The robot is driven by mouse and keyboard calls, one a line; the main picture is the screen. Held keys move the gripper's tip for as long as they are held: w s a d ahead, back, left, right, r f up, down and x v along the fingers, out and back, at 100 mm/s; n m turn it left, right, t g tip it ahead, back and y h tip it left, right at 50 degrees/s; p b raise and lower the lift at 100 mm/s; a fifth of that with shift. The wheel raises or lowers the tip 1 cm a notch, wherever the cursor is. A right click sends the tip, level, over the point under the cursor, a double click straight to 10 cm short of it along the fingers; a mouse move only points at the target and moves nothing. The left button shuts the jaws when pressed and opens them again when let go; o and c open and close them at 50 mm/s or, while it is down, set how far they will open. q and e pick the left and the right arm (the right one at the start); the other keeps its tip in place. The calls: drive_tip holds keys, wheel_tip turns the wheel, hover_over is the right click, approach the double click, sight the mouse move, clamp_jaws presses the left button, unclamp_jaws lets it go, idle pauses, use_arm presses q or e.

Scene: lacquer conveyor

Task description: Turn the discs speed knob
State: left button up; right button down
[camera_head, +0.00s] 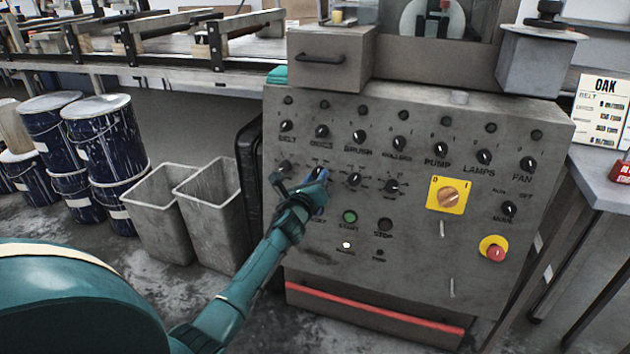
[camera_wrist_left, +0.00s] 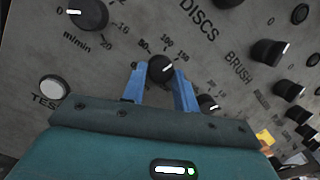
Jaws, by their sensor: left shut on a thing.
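The discs speed knob (camera_wrist_left: 161,69) is a round black knob with a white pointer line, below the DISCS lettering on the grey control panel (camera_head: 410,255). Numbers from 50 upward ring it, and its pointer faces roughly toward the 150 mark in the left wrist view. My left gripper (camera_wrist_left: 160,82) has its two blue fingers on either side of this knob, shut on it. In the head view my left gripper (camera_head: 319,180) is at the panel's second row and hides the knob. My right gripper is not in view.
Neighbouring black knobs sit close by: the m/min knob (camera_wrist_left: 88,14) and the brush speed knob (camera_head: 353,180). Below are a green start button (camera_head: 350,217) and a black stop button (camera_head: 384,225). A yellow-backed main switch (camera_head: 448,196) and red emergency button (camera_head: 495,252) are farther right.

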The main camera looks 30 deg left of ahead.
use_arm(q)
drive_tip(key=n+g+p, duration=0.1)
drive_tip(key=n+p, duration=0.2)
drive_tip(key=n, duration=0.5)
drive_tip(key=r+n+g+p, duration=0.1)
drive_tip(key=n+p, duration=0.1)
drive_tip(key=n, duration=0.6)
drive_tip(key=n+g+y+p, duration=0.1)
drive_tip(key=n+p, duration=0.2)
drive_tip(key=n, duration=0.5)
drive_tip(key=shift+w+d+r+g+p, duration=0.15)
drive_tip(key=shift+d+r+g+p, duration=0.05)
drive_tip(key=shift+g+p, duration=0.2)
drive_tip(key=n+p, duration=0.1)
drive_tip(key=n, duration=0.1)
drive_tip(key=shift+a+n+p, duration=0.1)
drive_tip(key=shift+n+p, duration=0.2)
drive_tip(key=shift+p, duration=0.1)
drive_tip(key=shift+n+h+p, duration=0.3)
drive_tip(key=shift+n+p, duration=0.05)
drive_tip(key=shift+n, duration=0.15)
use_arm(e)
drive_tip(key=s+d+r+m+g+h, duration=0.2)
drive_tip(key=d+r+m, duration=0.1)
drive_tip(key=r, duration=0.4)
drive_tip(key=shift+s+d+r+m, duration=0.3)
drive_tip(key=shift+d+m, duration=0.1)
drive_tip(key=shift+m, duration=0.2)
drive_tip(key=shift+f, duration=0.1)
